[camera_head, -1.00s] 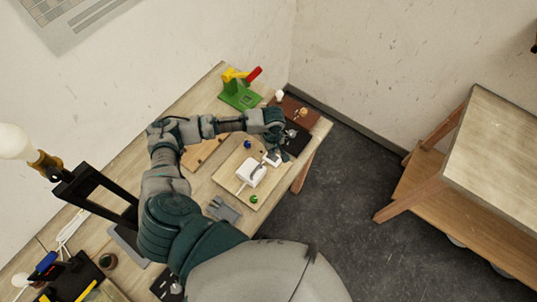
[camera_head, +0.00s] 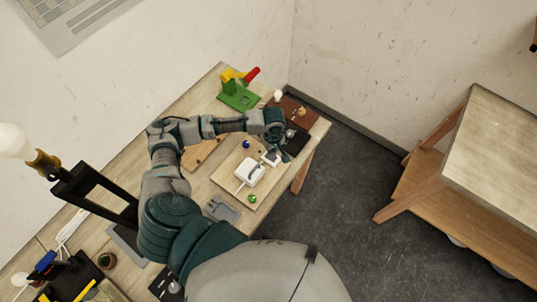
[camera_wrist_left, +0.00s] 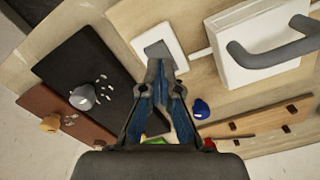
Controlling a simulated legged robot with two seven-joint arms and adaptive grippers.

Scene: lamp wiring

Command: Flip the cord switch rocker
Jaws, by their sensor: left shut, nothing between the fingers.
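The cord switch is a small white block with a grey rocker (camera_wrist_left: 160,50) in the left wrist view. In the head view the switch (camera_head: 270,158) lies on the wooden board, near the large white box. My left gripper (camera_wrist_left: 163,75) is shut and empty, and its fingertips are over the near edge of the switch. I cannot tell whether they touch it. In the head view this gripper (camera_head: 285,155) is small and dark beside the switch. Which way the rocker is tipped is not clear. My right gripper does not show.
The white box (camera_wrist_left: 265,60) with a grey handle stands right of the switch in the wrist view. A black mat (camera_wrist_left: 95,80) with a grey knob (camera_wrist_left: 84,97) lies left. A blue knob (camera_wrist_left: 201,109) is close to the fingers. A green stand (camera_head: 240,96) is at the back.

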